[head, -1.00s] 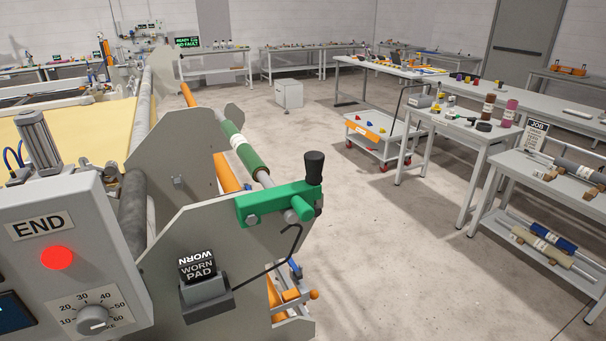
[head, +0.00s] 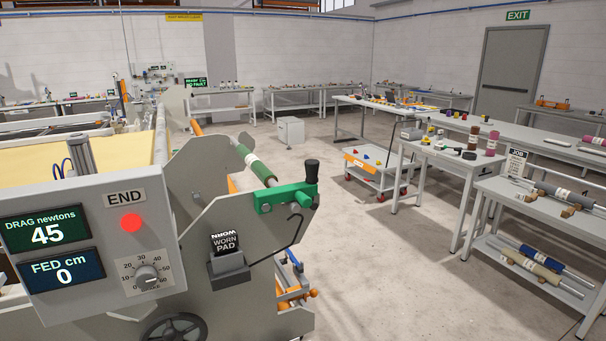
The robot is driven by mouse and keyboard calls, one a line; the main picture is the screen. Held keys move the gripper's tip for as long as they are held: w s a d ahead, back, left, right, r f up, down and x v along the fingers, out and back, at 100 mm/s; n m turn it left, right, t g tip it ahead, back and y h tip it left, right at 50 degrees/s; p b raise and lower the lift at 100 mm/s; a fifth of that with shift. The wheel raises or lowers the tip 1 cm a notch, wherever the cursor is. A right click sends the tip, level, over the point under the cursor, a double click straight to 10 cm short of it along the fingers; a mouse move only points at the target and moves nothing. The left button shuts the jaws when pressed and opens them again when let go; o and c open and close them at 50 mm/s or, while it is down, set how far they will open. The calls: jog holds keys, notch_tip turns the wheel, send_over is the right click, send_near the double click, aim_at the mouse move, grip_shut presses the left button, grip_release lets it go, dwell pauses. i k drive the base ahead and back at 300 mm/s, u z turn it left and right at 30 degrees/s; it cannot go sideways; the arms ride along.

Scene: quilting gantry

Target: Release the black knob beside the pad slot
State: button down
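A black knob (head: 311,170) stands upright at the right end of a green arm (head: 285,197). The arm sits on the top edge of the machine's grey end plate, where a green roller (head: 255,166) meets it. Below and left, a black pad marked WORN PAD (head: 226,241) sits in a grey slot holder (head: 228,268) on the plate. A thin dark bent rod (head: 287,248) runs from beside the holder up toward the green arm. My gripper is not in view, and nothing touches the knob in this picture.
The control box (head: 95,245) at left reads DRAG 45 and FED 0, with a lit red END lamp (head: 131,222) and a dial (head: 146,276). A dark handwheel (head: 174,330) is below. The floor (head: 390,265) right of the machine is clear, up to benches and a trolley (head: 376,177).

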aim_at(312, 165)
jog(key=z, duration=0.45)
jog(key=i, duration=1.2)
jog(key=u, duration=0.2)
